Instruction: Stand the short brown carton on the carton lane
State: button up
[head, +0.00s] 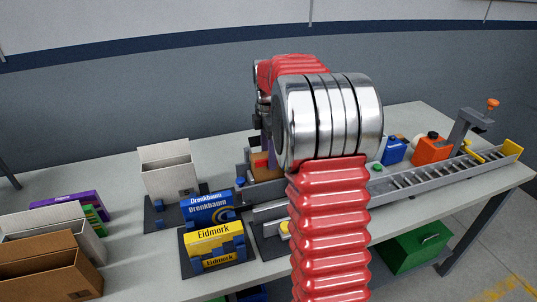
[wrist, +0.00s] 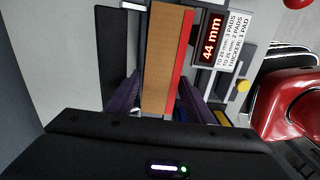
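The short brown carton (wrist: 163,60) is a brown box with a red strip along its right side in the wrist view. In the head view it (head: 260,166) stands at the left end of the grey rail, partly hidden by my arm. My gripper (wrist: 162,92) has its purple fingers on both sides of the carton, seemingly touching it with no clear gap. The carton lane is not clearly identifiable. A display (wrist: 211,37) right of the carton reads 44 mm, with a sign about pads next to it.
Blue Drenkbaum (head: 208,208) and yellow Eidmark (head: 214,246) cartons stand in dark holders on the table. An open white box (head: 168,176) is behind them. Open brown (head: 45,268) and white boxes are at left. Blue and orange containers (head: 432,150) stand beside the roller track (head: 440,167).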

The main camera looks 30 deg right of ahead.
jog(key=shift+o, duration=1.4)
notch_tip(320, 180, up, 14)
jog(key=shift+f, duration=0.15)
jog(key=shift+s, duration=0.1)
